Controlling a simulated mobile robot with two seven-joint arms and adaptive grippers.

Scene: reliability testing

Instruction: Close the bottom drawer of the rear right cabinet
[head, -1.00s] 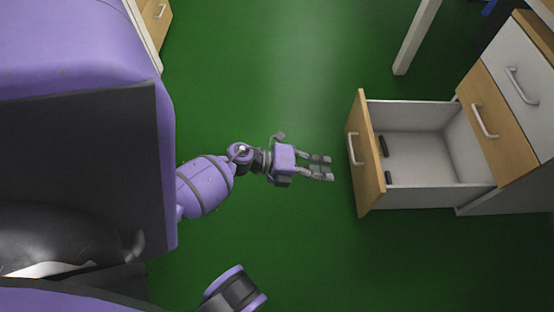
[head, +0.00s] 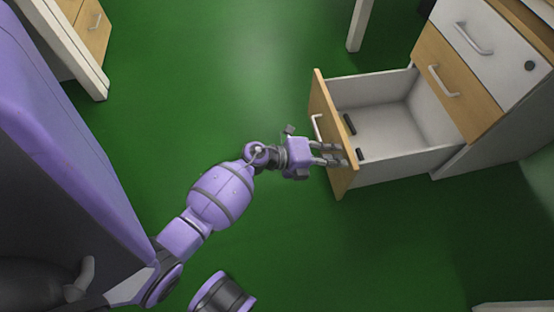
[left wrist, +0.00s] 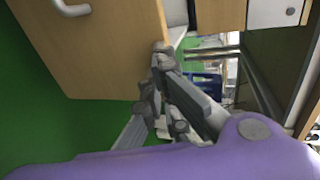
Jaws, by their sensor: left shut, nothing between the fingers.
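The cabinet (head: 492,60) stands at the right in the head view. Its bottom drawer (head: 392,121) is pulled out, with a wooden front (head: 330,140) and a pale handle (head: 316,128); small dark items lie inside. My left gripper (head: 341,155) is shut and empty, its fingertips at the drawer front near its lower end, below the handle. In the left wrist view the fingertips (left wrist: 160,55) overlap the edge of the wooden front (left wrist: 100,45); I cannot tell whether they touch it. My right gripper is not in view.
The upper drawers (head: 456,80) of the cabinet look shut. A white table leg (head: 359,24) stands behind the open drawer. Another wooden cabinet (head: 92,30) and a white leg (head: 75,50) are at the upper left. The green floor (head: 200,90) between is clear.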

